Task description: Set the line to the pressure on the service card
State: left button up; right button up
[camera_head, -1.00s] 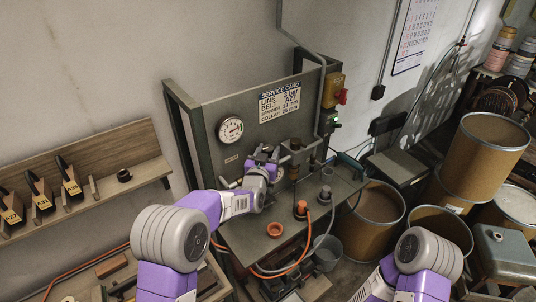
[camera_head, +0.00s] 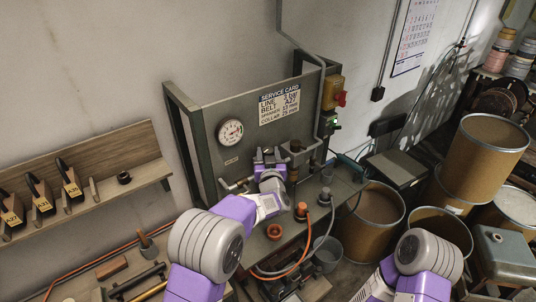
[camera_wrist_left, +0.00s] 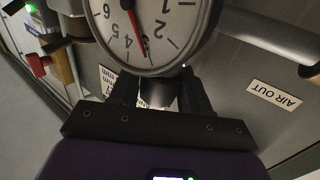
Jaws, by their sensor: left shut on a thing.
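My left gripper (camera_head: 268,158) is at the pipework on the panel, right of the white round gauge (camera_head: 230,131) and below the service card (camera_head: 280,102). The card has a LINE row in bar, but its figure is too small to read surely. In the left wrist view my fingers (camera_wrist_left: 160,92) are shut on a dark stem or knob (camera_wrist_left: 160,95) under a large dial (camera_wrist_left: 150,30). Its red needle points close to the 3. I cannot tell whether this is the panel gauge. My right gripper is out of view.
An orange-topped fitting (camera_head: 301,210) with hoses and an orange ring (camera_head: 274,231) are on the bench below. A yellow switch box (camera_head: 333,91) is on the panel's right. Drums (camera_head: 372,215) crowd the right.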

pick_arm(q)
jog(key=o, duration=0.9)
jog(key=shift+w, duration=0.1)
jog(key=shift+o, duration=0.2)
jog(key=s+d+b, duration=0.1)
jog(key=s, duration=0.6)
jog(key=shift+s+b, duration=0.3)
